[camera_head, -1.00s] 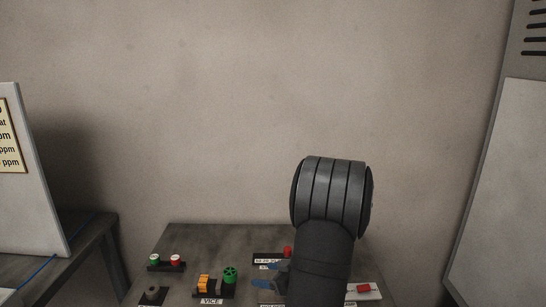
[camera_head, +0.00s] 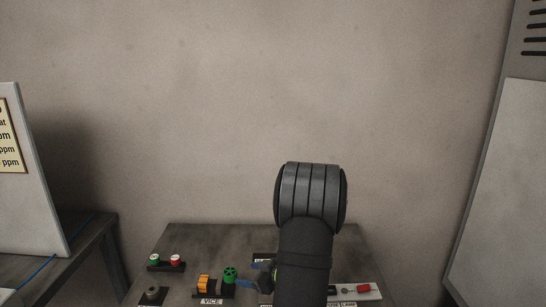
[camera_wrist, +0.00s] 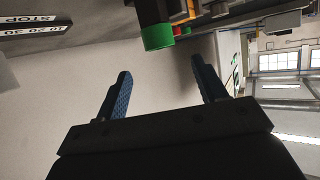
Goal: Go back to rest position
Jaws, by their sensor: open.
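My gripper (camera_wrist: 160,88) shows in the wrist view with its two blue fingers spread apart and nothing between them. In the head view my arm stands over the right part of the table and hides most of the gripper; one blue finger (camera_head: 246,282) shows at the arm's left side, close to the vice's green knob. The vice (camera_head: 212,288), with orange and green parts, sits on the table (camera_head: 200,240) left of my arm. In the wrist view a green-ended part (camera_wrist: 158,38) is beyond the fingers, apart from them.
A green and red button box (camera_head: 166,264) stands at the table's back left. A white panel with a red part (camera_head: 362,289) lies right of my arm. A white board (camera_head: 30,190) stands at left; the wall behind is bare.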

